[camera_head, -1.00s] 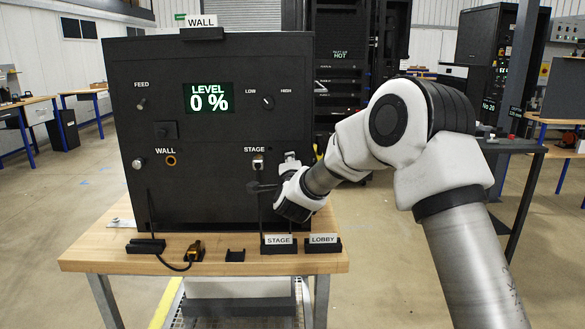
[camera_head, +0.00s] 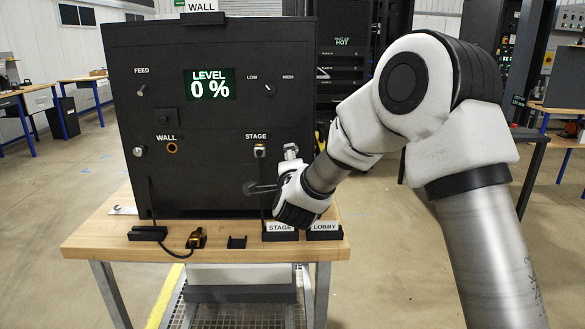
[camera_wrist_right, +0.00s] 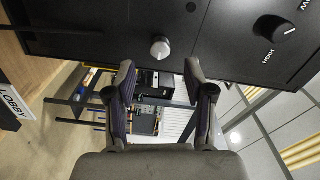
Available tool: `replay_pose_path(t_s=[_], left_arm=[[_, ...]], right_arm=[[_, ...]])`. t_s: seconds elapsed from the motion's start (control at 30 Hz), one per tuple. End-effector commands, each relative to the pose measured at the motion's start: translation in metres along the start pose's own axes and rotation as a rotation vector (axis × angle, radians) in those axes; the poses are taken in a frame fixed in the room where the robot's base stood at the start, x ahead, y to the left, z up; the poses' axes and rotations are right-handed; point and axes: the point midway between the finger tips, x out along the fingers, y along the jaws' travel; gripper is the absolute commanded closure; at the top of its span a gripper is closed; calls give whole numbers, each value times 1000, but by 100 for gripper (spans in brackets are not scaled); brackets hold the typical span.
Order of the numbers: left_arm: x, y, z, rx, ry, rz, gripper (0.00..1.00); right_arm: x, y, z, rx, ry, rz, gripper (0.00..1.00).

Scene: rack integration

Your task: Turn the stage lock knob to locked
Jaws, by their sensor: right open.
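The stage lock knob (camera_head: 291,150), a small silver knob, sits on the black panel (camera_head: 215,120) to the right of the silver fitting (camera_head: 260,151) under the STAGE label. In the right wrist view the silver knob (camera_wrist_right: 160,48) lies beyond the fingertips, roughly centred between them. My right gripper (camera_head: 257,188) is in front of the panel, below the knob in the head view. In the right wrist view its fingers (camera_wrist_right: 161,70) are spread and empty, apart from the knob. The knob's lock marking cannot be read. My left gripper is not in view.
The wooden table (camera_head: 95,245) carries the panel. A STAGE holder (camera_head: 280,228) and a LOBBY holder (camera_head: 325,228) stand at its front edge under my right wrist. A cable with a gold plug (camera_head: 196,239) lies to their left. The display (camera_head: 210,84) reads LEVEL 0 %.

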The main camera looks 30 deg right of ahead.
Motion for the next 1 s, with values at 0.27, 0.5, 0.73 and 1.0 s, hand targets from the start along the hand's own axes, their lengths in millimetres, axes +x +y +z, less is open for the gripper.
replay_pose_path(t_s=[0.27,0.5,0.73,1.0], left_arm=[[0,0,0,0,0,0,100],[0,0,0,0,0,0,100],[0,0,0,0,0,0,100],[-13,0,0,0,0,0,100]], right_arm=[[-50,0,1,-2,-1,-1,47],[-52,0,1,0,0,-1,47],[-52,0,1,0,0,-1,47],[-50,69,20,-83,-30,122,47]])
